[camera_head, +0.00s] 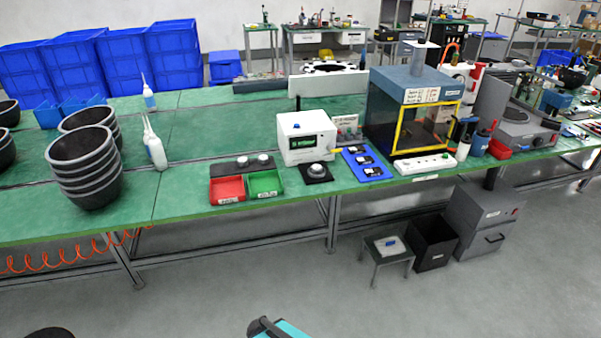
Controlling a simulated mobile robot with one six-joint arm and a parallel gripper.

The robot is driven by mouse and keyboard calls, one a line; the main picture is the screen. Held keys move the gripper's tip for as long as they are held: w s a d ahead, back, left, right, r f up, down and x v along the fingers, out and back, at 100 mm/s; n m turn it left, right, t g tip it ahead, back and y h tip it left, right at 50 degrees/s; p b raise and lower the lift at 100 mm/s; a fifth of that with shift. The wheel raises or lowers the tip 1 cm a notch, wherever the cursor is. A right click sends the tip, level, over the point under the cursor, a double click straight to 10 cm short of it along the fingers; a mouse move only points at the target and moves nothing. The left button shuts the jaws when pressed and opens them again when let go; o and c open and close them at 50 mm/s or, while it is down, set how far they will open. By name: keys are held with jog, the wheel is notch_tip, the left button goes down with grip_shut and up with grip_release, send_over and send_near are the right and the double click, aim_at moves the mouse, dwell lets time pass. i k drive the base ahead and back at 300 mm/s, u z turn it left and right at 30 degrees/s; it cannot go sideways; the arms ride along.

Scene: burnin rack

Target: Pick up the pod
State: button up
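I cannot tell for sure which thing is the pod. A blue tray (378,177) on the green bench holds a few small dark pieces with pale marks, too small to make out. Left of it, a round grey piece (316,169) sits on a black pad in front of a white box with a green screen (306,139). A small blue-and-white item lies on the low stool (376,257) below the bench. My gripper is not in view; only a teal and black part, likely mine, shows at the bottom edge.
Red (227,191) and green (265,184) bins stand at the bench's front edge. A yellow-framed chamber (412,110) and white power strip (425,164) stand to the right. Black bowls (85,165) and white bottles stand left. The floor in front is clear.

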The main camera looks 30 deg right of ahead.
aim_at(317, 169)
jog(key=u, duration=0.5)
jog(key=k, duration=0.25)
jog(key=u, duration=2.75)
jog(key=k, duration=1.65)
